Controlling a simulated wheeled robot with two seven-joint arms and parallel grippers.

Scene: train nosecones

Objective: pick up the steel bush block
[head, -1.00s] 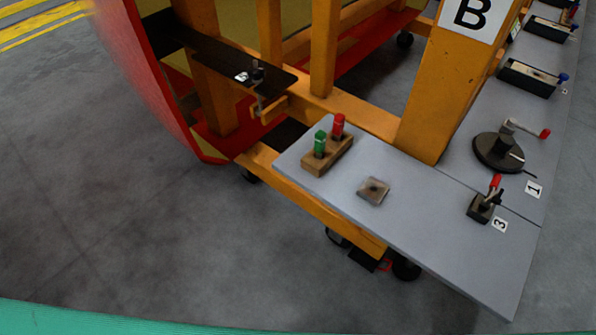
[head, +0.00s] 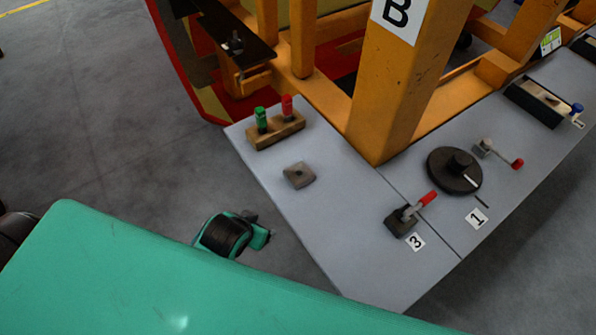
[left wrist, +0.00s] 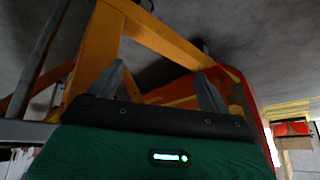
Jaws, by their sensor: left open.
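The steel bush block (head: 299,175) is a small grey square block with a dark hole in its middle. It lies flat on the grey table (head: 345,230), in front of the wooden holder. My left gripper (left wrist: 162,85) shows in the left wrist view with its two fingers wide apart and nothing between them. The block cannot be made out in that view. In the head view a teal and black part of my own arm shows left of the table, apart from the block. My right gripper is not in view.
A wooden holder (head: 275,132) with a green and a red piece stands behind the block. A red-handled clamp (head: 402,220) and a black round fixture (head: 453,172) are to the right. An orange post (head: 395,95) rises at the table's back edge. The table's front left is clear.

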